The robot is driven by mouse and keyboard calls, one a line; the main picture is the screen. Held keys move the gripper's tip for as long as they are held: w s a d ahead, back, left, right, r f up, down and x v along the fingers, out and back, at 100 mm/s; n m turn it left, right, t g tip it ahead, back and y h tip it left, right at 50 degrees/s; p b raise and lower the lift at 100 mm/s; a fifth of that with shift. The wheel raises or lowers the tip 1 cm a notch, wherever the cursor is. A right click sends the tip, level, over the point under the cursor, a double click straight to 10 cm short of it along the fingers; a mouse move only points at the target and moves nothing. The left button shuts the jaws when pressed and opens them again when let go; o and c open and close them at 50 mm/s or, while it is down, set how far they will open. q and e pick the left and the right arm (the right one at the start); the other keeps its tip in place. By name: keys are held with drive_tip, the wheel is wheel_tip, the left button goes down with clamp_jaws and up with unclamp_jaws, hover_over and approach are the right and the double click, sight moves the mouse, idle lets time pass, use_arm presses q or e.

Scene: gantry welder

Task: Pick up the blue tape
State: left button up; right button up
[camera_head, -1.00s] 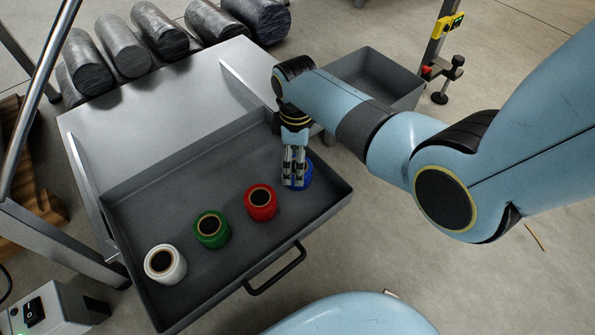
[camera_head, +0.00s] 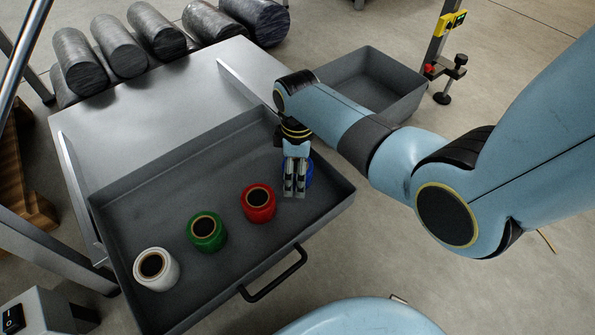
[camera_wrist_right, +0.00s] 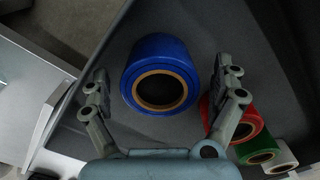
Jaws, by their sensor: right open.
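The blue tape (camera_wrist_right: 157,58) is a thick roll with a tan core, lying in the grey drawer (camera_head: 160,180). In the wrist view it sits between the two spread fingers of my right gripper (camera_wrist_right: 162,92), with space on both sides. In the head view my right gripper (camera_head: 295,192) is over the drawer's right end and hides most of the blue tape (camera_head: 309,172). The gripper is open and holds nothing. My left gripper is not in view.
The red tape (camera_head: 258,202), green tape (camera_head: 207,232) and white tape (camera_head: 156,269) stand in a row leftward in the same drawer. The drawer has a front handle (camera_head: 273,275). An empty grey bin (camera_head: 385,85) is behind my right arm. Dark cylinders (camera_head: 118,45) lie at the back.

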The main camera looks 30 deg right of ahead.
drive_tip(key=shift+c, duration=0.2)
drive_tip(key=c, duration=1.3)
